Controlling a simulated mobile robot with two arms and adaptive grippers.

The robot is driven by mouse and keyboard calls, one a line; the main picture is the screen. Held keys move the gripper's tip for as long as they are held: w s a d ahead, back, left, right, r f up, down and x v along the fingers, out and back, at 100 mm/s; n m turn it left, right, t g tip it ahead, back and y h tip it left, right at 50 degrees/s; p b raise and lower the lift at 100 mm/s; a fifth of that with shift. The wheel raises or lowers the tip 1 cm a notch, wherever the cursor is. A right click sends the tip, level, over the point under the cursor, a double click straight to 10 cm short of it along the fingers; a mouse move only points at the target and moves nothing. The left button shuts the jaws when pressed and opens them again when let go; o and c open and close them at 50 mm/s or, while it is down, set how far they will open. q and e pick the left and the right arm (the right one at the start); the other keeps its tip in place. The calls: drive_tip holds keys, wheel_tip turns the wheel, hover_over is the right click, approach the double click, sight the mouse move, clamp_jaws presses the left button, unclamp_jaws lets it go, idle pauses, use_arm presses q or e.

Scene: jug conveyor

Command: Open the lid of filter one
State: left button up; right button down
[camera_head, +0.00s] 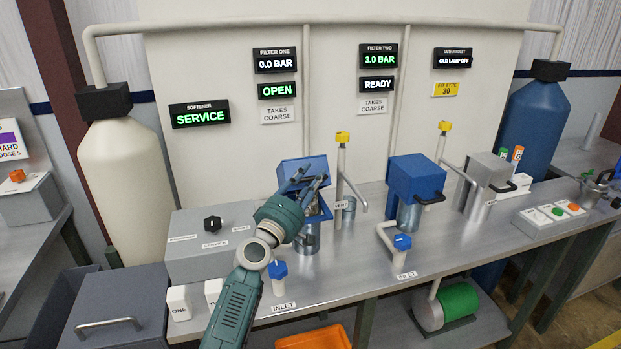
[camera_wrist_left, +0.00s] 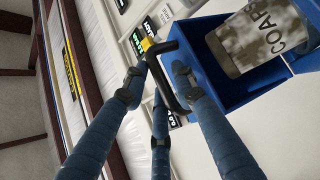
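Filter one has a blue lid (camera_head: 300,166), which stands tilted up above its metal body (camera_head: 308,240). The panel above filter one (camera_head: 277,91) reads OPEN and 0.0 BAR. My left gripper (camera_head: 312,183) is in front of the raised lid. In the left wrist view, the blue lid (camera_wrist_left: 208,76) is at the upper right, with a grey patterned piece marked COAR (camera_wrist_left: 255,42) inside the blue frame. The lid's dark handle (camera_wrist_left: 163,75) lies among the spread fingers of my left gripper (camera_wrist_left: 157,82). The fingers look apart, not closed around it. My right gripper does not show.
Filter two (camera_head: 416,178) has its blue lid down, right of filter one. A vent pipe (camera_head: 341,170) stands between them. Inlet valves with blue knobs (camera_head: 278,269) (camera_head: 402,242) are along the front edge. A grey box (camera_head: 212,240) is on the left.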

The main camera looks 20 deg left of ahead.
use_arm(q)
clamp_jaws()
